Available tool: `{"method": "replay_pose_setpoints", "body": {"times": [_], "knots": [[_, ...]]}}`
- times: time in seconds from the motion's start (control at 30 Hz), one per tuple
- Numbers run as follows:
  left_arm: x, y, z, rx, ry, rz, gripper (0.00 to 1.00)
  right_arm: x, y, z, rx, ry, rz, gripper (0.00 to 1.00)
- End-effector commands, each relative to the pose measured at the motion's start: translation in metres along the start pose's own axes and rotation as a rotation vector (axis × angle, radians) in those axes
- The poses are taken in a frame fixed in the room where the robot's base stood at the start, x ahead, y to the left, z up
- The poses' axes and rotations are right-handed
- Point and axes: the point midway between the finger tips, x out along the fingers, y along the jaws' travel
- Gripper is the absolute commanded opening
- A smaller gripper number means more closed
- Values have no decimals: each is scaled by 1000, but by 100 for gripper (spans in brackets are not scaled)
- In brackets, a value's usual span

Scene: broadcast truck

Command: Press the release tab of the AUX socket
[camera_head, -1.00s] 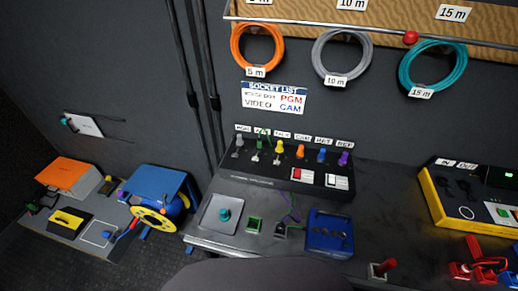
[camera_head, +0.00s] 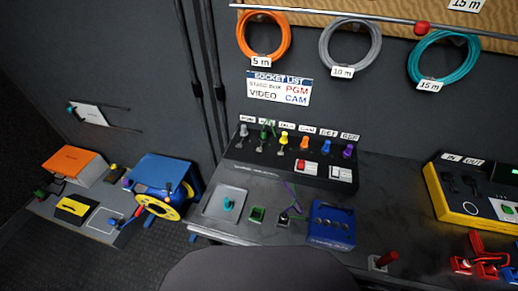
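A black panel (camera_head: 255,157) stands at the back of the dark bench, with a row of coloured plugs or knobs under small white labels. These include a grey one (camera_head: 243,132), a yellow one (camera_head: 283,138), an orange one (camera_head: 304,140) and a purple one (camera_head: 348,151). The labels are too small to read surely, so I cannot tell an AUX socket or its release tab. Neither of my grippers shows.
A blue box (camera_head: 331,226), a green block (camera_head: 257,215) and a grey tray (camera_head: 212,208) lie before the panel. A yellow-edged console (camera_head: 438,192) and red parts (camera_head: 478,262) are at right. A blue-and-yellow reel (camera_head: 160,185) stands at left.

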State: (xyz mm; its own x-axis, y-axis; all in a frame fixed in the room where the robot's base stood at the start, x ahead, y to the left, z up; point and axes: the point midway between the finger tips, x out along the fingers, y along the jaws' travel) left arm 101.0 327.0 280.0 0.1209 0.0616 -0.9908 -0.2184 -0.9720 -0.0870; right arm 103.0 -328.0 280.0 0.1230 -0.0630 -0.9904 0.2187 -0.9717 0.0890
Motion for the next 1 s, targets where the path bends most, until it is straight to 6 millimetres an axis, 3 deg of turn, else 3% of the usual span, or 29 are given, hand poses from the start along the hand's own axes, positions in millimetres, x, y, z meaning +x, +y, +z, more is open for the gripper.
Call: {"method": "replay_pose_setpoints", "body": {"times": [0.17,1.0], "knots": [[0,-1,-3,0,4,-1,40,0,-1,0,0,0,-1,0],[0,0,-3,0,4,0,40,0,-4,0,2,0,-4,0]]}}
